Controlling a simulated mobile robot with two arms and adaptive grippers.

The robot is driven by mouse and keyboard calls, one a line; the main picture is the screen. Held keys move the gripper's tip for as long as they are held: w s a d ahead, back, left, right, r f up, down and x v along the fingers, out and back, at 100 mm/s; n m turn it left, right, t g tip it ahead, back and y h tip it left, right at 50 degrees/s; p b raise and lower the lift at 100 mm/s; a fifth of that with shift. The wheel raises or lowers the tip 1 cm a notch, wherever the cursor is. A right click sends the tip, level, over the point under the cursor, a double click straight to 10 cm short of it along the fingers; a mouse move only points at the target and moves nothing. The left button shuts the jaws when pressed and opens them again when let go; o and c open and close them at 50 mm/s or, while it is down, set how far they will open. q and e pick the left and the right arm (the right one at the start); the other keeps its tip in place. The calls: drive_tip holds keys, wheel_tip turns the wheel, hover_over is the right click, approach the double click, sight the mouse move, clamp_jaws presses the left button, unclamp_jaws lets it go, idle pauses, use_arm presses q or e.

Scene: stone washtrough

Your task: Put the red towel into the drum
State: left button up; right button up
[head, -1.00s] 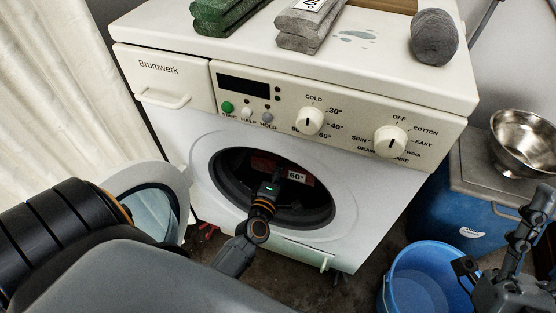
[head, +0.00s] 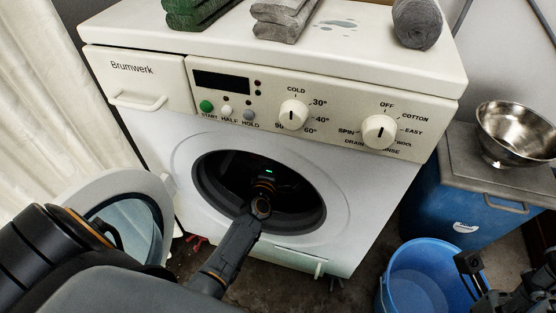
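The washing machine's drum (head: 213,175) shows as a dark round opening in the white front. Its round door (head: 150,190) stands open to the left. My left gripper (head: 266,178) reaches through the opening into the drum. Its fingers are lost in the dark, so I cannot tell whether they are open or shut. I cannot make out the red towel in the drum now; the gripper and the shadow hide that area. My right gripper (head: 472,268) is at the lower right, by the blue bucket, partly cut off by the frame; its opening is unclear.
Folded green towels (head: 192,12), folded grey towels (head: 280,20) and a rolled grey towel (head: 417,24) lie on the machine top (head: 350,50). A blue bucket (head: 392,290) stands on the floor at right. A steel bowl (head: 515,130) sits on a lidded blue bin (head: 440,190).

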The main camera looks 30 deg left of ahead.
use_arm(q)
drive_tip(key=shift+w, duration=0.1)
drive_tip(key=o, duration=1.3)
drive_tip(key=shift+o, duration=0.2)
drive_tip(key=shift+s+d, duration=0.15)
drive_tip(key=shift+s, duration=0.35)
drive_tip(key=v, duration=1.1)
drive_tip(key=shift+s, duration=0.1)
